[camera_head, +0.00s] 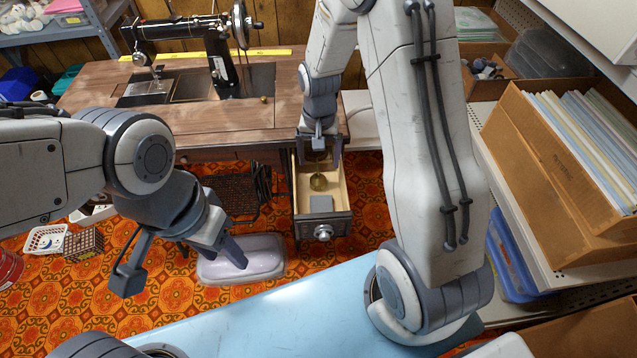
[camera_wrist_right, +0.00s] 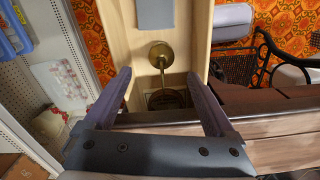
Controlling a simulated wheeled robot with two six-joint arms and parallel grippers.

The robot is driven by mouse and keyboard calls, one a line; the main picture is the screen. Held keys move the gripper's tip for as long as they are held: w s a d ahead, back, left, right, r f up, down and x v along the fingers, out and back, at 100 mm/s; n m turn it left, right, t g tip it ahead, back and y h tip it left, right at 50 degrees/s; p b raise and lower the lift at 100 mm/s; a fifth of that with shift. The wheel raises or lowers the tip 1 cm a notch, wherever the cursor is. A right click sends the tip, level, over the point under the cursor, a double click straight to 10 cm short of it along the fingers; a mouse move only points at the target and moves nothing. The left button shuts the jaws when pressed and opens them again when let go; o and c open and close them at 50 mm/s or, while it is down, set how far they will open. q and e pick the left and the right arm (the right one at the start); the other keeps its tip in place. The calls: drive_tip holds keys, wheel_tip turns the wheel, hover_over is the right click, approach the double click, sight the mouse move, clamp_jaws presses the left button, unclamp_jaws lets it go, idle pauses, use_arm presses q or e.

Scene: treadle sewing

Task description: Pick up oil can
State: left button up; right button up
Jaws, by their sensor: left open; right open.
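The oil can (camera_head: 318,182) is a small brass can with a thin spout, inside the pulled-out wooden drawer (camera_head: 338,190). It also shows in the right wrist view (camera_wrist_right: 160,52), where its spout points toward the space between my fingers. My right gripper (camera_head: 319,150) is open and empty over the back part of the drawer, near the table's front edge. In the right wrist view its two fingers (camera_wrist_right: 158,76) lie to either side of the spout's line, apart from the can. My left gripper (camera_head: 184,272) is open and empty above the floor at left.
A grey block (camera_head: 321,203) lies in the drawer's front. A dark round item (camera_wrist_right: 166,98) sits at its back. The sewing machine (camera_head: 225,60) stands on the wooden table (camera_head: 230,128). A lilac lidded tub (camera_head: 258,258) is on the floor. Shelves with boxes (camera_head: 560,165) line the right.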

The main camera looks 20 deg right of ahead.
sight(318, 174)
wheel_tip(318, 174, down, 7)
drive_tip(key=shift+a+f+b, duration=0.1)
drive_tip(key=shift+b, duration=0.55)
clamp_jaws()
